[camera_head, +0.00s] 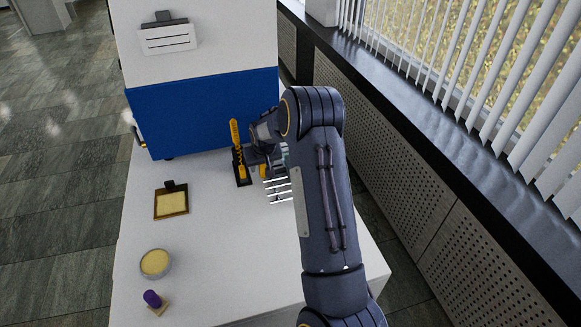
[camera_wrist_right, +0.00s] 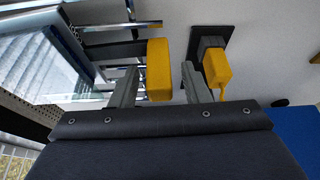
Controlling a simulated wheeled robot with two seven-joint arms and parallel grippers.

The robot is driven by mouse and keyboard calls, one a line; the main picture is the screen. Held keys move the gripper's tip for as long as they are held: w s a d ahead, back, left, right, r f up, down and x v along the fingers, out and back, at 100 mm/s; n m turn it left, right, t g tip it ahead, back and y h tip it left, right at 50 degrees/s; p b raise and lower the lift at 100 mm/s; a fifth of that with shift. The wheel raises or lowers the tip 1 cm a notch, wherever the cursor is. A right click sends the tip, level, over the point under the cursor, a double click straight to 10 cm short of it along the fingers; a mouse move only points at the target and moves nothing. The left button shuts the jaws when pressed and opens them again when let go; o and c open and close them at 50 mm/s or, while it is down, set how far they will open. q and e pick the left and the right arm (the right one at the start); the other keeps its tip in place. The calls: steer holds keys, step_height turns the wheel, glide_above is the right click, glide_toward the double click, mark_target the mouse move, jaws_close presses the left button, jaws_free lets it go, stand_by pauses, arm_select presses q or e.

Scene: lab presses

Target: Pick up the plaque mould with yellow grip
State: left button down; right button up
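My right gripper (camera_head: 262,160) reaches down over the right side of the white table, beside the blue cabinet. In the right wrist view its two fingers (camera_wrist_right: 160,88) are apart. A yellow grip (camera_wrist_right: 160,68) stands between them, with a visible gap on each side. It is joined to a glassy, metal-barred piece (camera_wrist_right: 100,50), apparently the plaque mould; in the head view the yellow grip (camera_head: 265,171) shows partly behind my gripper, with pale bars (camera_head: 278,190) beside it. My left gripper is not in view.
A black lever press with an upright yellow handle (camera_head: 235,132) stands close left of my gripper. The blue-and-white cabinet (camera_head: 200,108) rises behind. A tan square plate (camera_head: 171,202), a round dish (camera_head: 155,263) and a purple-knobbed stamp (camera_head: 152,299) lie left. The table's front middle is clear.

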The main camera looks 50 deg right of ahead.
jaws_close()
steer(key=shift+r, duration=0.1)
steer(key=shift+r, duration=0.1)
